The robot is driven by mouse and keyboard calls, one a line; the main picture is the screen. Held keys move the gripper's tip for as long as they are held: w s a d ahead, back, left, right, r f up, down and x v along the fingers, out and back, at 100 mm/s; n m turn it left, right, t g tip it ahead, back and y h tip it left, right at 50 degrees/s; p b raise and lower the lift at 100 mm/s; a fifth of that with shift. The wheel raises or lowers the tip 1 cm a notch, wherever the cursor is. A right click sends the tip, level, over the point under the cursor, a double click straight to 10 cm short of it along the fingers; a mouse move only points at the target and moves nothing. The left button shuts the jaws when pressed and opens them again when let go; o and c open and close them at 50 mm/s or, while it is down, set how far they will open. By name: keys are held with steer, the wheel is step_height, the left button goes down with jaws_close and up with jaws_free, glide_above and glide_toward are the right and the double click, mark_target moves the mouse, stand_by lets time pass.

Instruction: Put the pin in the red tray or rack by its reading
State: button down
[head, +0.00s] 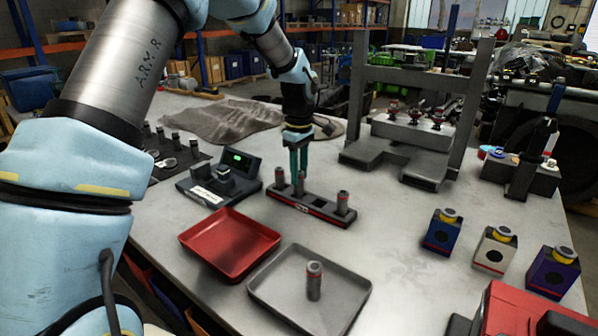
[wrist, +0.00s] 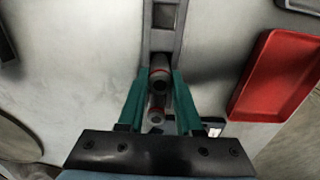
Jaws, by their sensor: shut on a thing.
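My gripper (head: 299,170) points down over the dark rack with a red edge (head: 318,208). The red tray (head: 229,243) is empty, in front and left of the rack. A gauge with a lit green display (head: 237,158) stands left of the rack; its reading is illegible.
A grey tray (head: 265,287) right of the red tray holds one upright pin (head: 314,281). A press-like frame (head: 410,75) stands behind the rack. Blue, white and purple blocks (head: 494,250) stand at right. The table between the rack and the blocks is clear.

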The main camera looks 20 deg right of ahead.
steer(key=shift+f, duration=0.15)
steer(key=shift+f, duration=0.3)
stand_by(0.3)
steer(key=shift+c, duration=0.5)
jaws_free()
steer(key=shift+r+p, duration=2.5)
steer(key=shift+r, duration=1.55)
